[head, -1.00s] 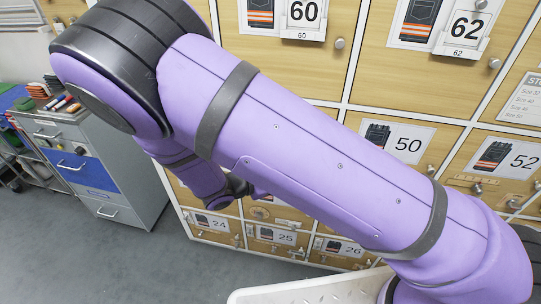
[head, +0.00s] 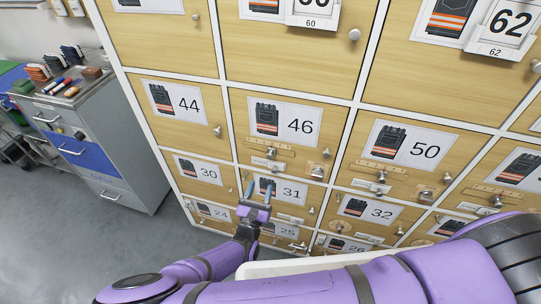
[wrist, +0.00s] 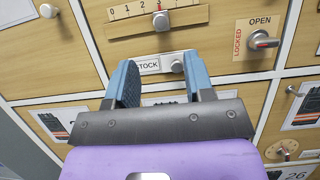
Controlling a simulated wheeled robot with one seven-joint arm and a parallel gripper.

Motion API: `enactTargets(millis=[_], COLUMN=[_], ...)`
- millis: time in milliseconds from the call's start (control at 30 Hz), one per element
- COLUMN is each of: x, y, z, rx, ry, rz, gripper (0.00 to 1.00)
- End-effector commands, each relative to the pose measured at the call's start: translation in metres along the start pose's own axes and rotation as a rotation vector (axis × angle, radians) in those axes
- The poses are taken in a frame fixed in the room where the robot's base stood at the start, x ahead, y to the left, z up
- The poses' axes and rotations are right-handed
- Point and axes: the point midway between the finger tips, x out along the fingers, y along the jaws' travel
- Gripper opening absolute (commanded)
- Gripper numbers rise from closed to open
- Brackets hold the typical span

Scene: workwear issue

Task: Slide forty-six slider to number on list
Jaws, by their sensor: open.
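Door 46 (head: 265,100) is a wooden locker door with a vest picture card. Its slider shows in the wrist view as a small metal knob (wrist: 160,20) with a red pointer on a wooden number strip (wrist: 125,11). My gripper (head: 258,188) is open and empty in front of door 31, just below door 46. In the wrist view its blue fingers (wrist: 160,75) stand apart, below the strip, pointing at the STOCK plate. I see no readable list now.
A lock lever (wrist: 263,41) marked OPEN and LOCKED sits right of the strip. Neighbouring doors 44 (head: 165,125) and 50 (head: 400,105) are shut, with protruding knobs. A grey cabinet (head: 100,150) with pens on top stands at the left. Grey floor is free between.

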Motion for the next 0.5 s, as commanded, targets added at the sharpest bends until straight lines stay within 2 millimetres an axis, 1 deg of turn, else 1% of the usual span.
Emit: enactTargets(millis=[167, 400, 500], x=[0.021, 0.064, 0.080], y=[-0.001, -0.001, -0.001], z=[0.000, 0.000, 0.000], rx=[-0.001, -0.001, 0.000], ry=[-0.001, 0.000, 0.000], rz=[-0.002, -0.004, -0.004], gripper=[0.48, 0.48, 0.48])
